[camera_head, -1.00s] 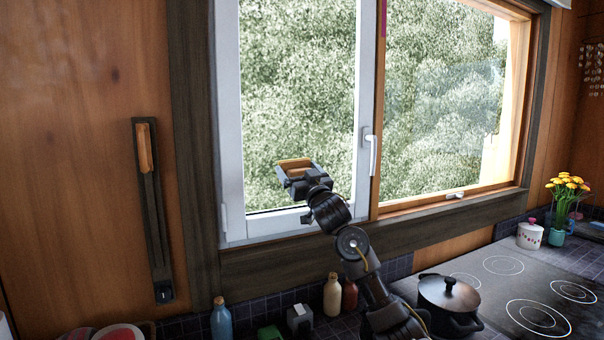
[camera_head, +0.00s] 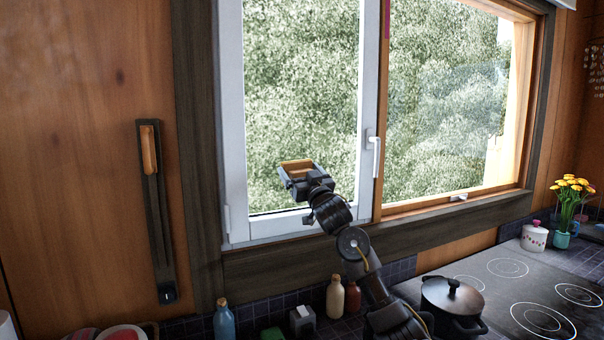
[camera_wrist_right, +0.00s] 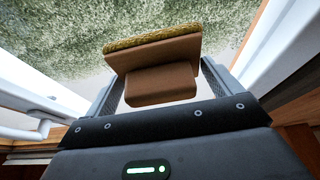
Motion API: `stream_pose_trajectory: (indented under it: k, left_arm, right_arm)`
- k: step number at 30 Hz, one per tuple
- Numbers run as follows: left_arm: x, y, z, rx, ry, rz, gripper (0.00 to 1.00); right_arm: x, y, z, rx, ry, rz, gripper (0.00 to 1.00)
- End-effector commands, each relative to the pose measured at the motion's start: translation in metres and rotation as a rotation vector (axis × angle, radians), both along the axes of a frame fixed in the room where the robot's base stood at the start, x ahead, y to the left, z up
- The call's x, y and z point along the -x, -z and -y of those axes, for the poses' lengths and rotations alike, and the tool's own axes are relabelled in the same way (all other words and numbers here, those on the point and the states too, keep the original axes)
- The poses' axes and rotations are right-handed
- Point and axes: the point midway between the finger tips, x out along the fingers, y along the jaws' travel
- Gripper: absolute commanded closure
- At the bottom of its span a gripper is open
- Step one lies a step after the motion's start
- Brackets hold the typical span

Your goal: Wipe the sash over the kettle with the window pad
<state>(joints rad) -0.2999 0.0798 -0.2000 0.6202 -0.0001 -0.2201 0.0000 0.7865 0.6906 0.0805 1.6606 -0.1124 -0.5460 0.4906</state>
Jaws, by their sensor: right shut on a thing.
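The window has two sashes: a white-framed left sash (camera_head: 231,120) and a wood-framed right sash (camera_head: 440,202). The right pane (camera_head: 465,110) carries a pale hazy smear. My right gripper (camera_head: 303,176) is in front of the lower part of the left pane. It is shut on the window pad (camera_head: 297,164), a brown block. In the right wrist view the pad (camera_wrist_right: 155,55) has a fuzzy yellow-brown face turned to the glass, between the fingers (camera_wrist_right: 163,85). I cannot tell whether it touches the pane. I see no clear kettle; a dark lidded pot (camera_head: 452,300) stands below the right sash. My left gripper is out of view.
A white window handle (camera_head: 374,152) sticks out between the sashes. Bottles (camera_head: 335,297) and a blue bottle (camera_head: 223,322) stand on the counter below. A hob (camera_head: 520,290), a white jar (camera_head: 534,237) and yellow flowers (camera_head: 570,187) are at right.

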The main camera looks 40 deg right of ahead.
Motion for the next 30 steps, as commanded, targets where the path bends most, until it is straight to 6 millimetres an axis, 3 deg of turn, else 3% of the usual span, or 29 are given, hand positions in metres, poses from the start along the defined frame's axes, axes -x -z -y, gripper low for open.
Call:
stream_pose_trajectory:
  k: [22,30]
  left_arm:
    - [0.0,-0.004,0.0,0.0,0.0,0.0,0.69]
    - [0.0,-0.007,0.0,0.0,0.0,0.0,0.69]
  right_arm:
    - [-0.012,0.0,0.004,0.0,0.0,0.0,0.28]
    - [-0.005,-0.001,0.021,0.002,0.002,0.001,0.28]
